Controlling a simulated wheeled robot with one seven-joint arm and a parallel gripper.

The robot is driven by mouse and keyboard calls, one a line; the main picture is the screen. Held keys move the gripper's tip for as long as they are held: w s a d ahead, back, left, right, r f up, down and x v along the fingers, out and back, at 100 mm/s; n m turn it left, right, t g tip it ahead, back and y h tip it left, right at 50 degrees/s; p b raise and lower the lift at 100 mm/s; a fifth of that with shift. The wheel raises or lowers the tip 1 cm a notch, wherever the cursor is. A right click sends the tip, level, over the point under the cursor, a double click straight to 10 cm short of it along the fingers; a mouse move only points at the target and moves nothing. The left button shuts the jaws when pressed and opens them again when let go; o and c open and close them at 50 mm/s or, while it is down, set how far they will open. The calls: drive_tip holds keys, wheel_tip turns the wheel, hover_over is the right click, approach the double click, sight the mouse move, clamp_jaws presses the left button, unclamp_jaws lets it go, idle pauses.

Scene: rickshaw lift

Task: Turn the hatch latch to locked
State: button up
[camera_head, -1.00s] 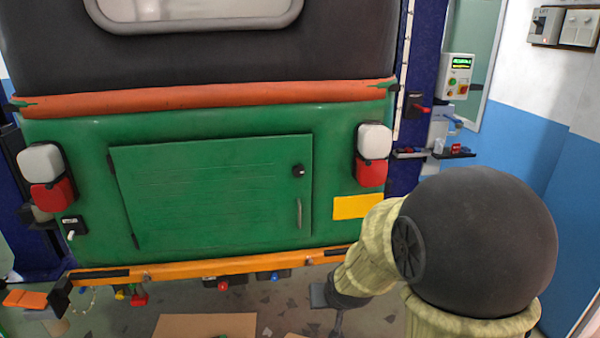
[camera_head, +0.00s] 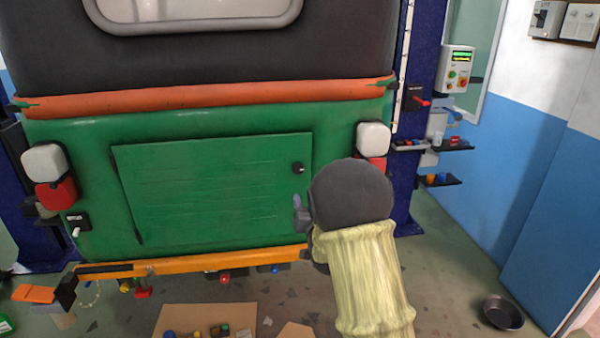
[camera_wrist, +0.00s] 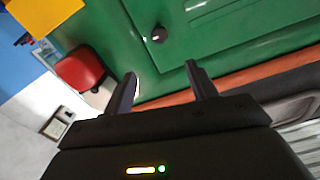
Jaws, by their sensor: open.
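The hatch (camera_head: 215,188) is a green panel on the back of the green vehicle and looks closed. Its latch (camera_head: 297,168) is a small black knob near the panel's upper right corner. The knob also shows in the wrist view (camera_wrist: 158,34), beyond and between my fingertips. My gripper (camera_wrist: 160,82) is open and empty, apart from the knob, with its fingers towards the green body. In the head view my arm hides most of the gripper and the hatch's lower right corner. The knob's exact turn is too small to tell.
A white and red tail light (camera_head: 373,138) stands right of the hatch, partly behind my arm; its red part (camera_wrist: 80,68) is near my left finger in the wrist view. An orange bumper (camera_head: 190,263) runs below. Cardboard (camera_head: 205,318) with small items lies on the floor.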

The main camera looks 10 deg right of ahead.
sight(299, 169)
drive_tip(key=w+p, duration=0.7)
drive_tip(key=w, duration=1)
drive_tip(key=shift+w, duration=0.2)
drive_tip(key=shift+c, duration=0.3)
drive_tip(key=c, duration=0.9)
